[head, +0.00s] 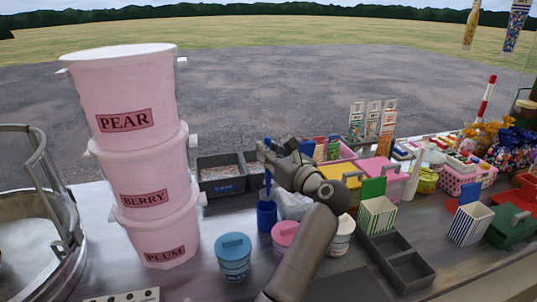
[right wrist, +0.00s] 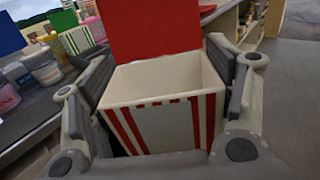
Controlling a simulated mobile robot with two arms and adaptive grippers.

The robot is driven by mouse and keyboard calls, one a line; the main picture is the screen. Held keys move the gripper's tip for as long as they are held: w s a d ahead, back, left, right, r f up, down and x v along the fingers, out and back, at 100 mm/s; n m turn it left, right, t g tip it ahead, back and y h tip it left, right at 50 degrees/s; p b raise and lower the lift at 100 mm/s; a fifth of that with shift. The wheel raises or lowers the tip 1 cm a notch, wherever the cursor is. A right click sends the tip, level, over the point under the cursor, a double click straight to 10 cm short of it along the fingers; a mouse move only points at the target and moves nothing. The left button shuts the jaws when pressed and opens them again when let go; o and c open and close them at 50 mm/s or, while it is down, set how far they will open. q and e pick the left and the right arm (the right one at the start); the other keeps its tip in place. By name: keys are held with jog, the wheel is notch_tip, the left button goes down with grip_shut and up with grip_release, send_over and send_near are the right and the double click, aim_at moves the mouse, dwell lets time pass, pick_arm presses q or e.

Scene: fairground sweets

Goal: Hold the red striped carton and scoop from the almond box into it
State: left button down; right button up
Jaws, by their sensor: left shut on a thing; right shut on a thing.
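The red striped carton (right wrist: 165,122) shows in the right wrist view, upright with a red back panel; its visible inside looks empty. My right gripper (right wrist: 160,78) is shut on it, one finger at each side. The handle's lower end seems to be inside the cup, so a scoop head is hidden. Two dark boxes, one with a blue label (head: 222,187), stand behind; I cannot read which holds almonds.
Stacked pink buckets (head: 150,190) stand tall at the left, beside a metal-rimmed drum (head: 40,215). A blue lidded tub (head: 233,258) and a pink tub (head: 285,240) stand near my left arm. Green striped carton (head: 376,215) and empty dark tray (head: 398,262) are to the right.

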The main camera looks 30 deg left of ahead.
pick_arm(q)
notch_tip(320, 180, up, 10)
jog(key=p, duration=1)
jog(key=shift+f+p, duration=0.1)
jog(key=shift+p, duration=0.25)
notch_tip(320, 180, up, 14)
jog(key=p, duration=1.3)
jog(key=shift+f+p, duration=0.2)
jog(key=shift+p, duration=0.1)
pick_arm(e)
notch_tip(320, 180, up, 24)
jog(key=shift+f, duration=0.1)
